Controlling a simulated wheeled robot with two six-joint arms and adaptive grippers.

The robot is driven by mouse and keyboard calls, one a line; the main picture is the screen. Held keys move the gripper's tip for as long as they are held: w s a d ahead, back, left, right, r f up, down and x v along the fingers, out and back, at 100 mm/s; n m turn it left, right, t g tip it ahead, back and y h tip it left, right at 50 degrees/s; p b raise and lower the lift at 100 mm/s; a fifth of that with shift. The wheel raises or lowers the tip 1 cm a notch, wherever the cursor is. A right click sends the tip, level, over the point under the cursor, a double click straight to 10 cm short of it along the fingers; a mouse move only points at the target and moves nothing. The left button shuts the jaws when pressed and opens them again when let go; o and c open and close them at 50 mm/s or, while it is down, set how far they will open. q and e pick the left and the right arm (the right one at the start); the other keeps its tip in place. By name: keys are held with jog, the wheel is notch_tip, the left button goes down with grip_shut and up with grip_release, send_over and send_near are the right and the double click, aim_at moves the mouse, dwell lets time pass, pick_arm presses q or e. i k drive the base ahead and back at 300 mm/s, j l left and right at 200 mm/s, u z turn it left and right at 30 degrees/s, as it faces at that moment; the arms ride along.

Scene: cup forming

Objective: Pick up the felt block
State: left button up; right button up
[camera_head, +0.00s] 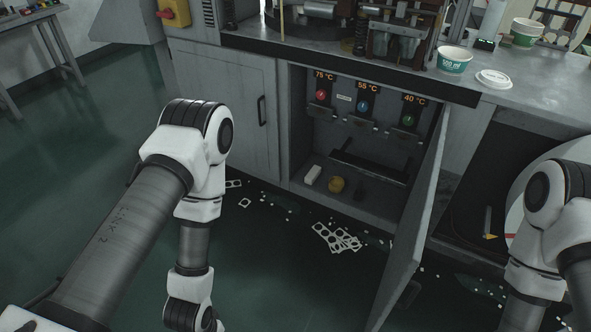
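A small whitish block (312,174), which looks like the felt block, lies on the floor of the open cabinet, near its left side. A rounded yellow object (337,184) lies just to its right. My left arm reaches down left of the cabinet, and its gripper is below the picture's edge. My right arm is at the far right, and its gripper is also out of view. Nothing touches the block.
The cabinet door (418,225) stands open on the right side of the opening. Three temperature units hang inside above. Punched white scraps (337,238) litter the green floor. A cup (454,60) and lid (494,79) stand on the counter.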

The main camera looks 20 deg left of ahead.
aim_at(312, 177)
jog(key=i+j, duration=0.2)
jog(key=j, duration=0.15)
jog(key=i+j+z, duration=0.1)
jog(key=i+j, duration=0.35)
jog(key=j, duration=0.2)
jog(key=i+j+z, duration=0.1)
jog(key=i+j, duration=0.35)
jog(key=j, duration=0.3)
jog(key=i+l+z, duration=0.1)
jog(key=i, duration=0.4)
jog(key=i+l+z, duration=0.1)
jog(key=i+l, duration=0.15)
jog(key=i, duration=0.3)
